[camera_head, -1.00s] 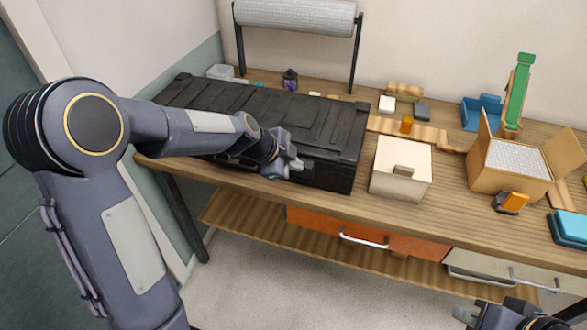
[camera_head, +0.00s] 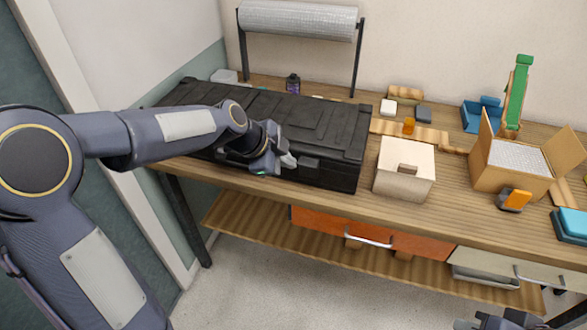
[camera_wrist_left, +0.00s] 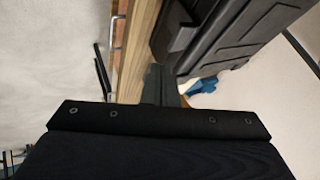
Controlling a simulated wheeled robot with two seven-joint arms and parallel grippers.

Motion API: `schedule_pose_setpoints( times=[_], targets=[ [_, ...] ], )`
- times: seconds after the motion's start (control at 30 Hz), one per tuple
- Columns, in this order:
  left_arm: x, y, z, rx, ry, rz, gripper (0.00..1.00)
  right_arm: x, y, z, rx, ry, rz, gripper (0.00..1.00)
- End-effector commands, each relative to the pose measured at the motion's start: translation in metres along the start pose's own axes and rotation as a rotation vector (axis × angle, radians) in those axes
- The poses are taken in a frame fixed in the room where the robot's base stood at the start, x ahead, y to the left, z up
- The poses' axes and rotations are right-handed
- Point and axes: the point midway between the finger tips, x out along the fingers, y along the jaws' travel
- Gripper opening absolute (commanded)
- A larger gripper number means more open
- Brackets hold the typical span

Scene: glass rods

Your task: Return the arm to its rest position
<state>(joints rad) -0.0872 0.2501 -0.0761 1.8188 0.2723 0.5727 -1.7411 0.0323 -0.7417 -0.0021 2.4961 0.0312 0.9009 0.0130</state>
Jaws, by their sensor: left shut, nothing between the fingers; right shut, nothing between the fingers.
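My left arm comes in from the left in the head view. My left gripper (camera_head: 287,160) is shut and empty, in front of the black case (camera_head: 322,115), near its latch side. I cannot tell whether it touches the case. In the left wrist view the dark gripper body (camera_wrist_left: 160,119) fills the bottom, and the black case (camera_wrist_left: 225,35) shows at the upper right. My right gripper (camera_head: 468,323) is at the bottom right edge of the head view, mostly cut off, shut and empty.
The case lies on a wooden table (camera_head: 465,222). A cream box (camera_head: 403,170) stands right of it, then an open cardboard box (camera_head: 515,160). A wrap roll (camera_head: 298,18) stands behind. An orange drawer (camera_head: 325,220) is below. The floor in front is clear.

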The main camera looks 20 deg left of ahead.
Motion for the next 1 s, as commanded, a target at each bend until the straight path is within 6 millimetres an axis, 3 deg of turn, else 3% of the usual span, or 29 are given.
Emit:
schedule_pose_setpoints(
  times=[0.2, 0.5, 0.63, 0.77, 0.9, 1.0],
  targets=[
    [-0.037, -0.007, -0.001, 0.002, 0.0, -0.004, 0.0, 0.005, 0.002, 0.002, 0.0, 0.001, 0.0, 0.0],
    [-0.054, -0.009, -0.002, -0.002, 0.0, 0.0, 0.0, 0.006, 0.003, 0.003, 0.0, 0.0, 0.0, 0.0],
    [-0.067, 0.003, -0.001, -0.092, -0.004, -0.002, 0.0, 0.005, 0.003, 0.003, 0.0, 0.0, 0.0, 0.0],
    [-0.1, 0.045, 0.004, -0.368, -0.017, -0.005, 0.0, 0.005, 0.003, 0.003, 0.0, 0.0, 0.0, 0.0],
    [-0.133, 0.113, 0.012, -0.785, -0.047, -0.014, 0.0, 0.005, 0.003, 0.003, 0.0, 0.0, 0.0, 0.0],
    [-0.145, 0.161, 0.017, -1.07, -0.07, -0.03, 0.0, 0.005, 0.003, 0.003, 0.0, 0.001, 0.0, 0.0]
  ],
)
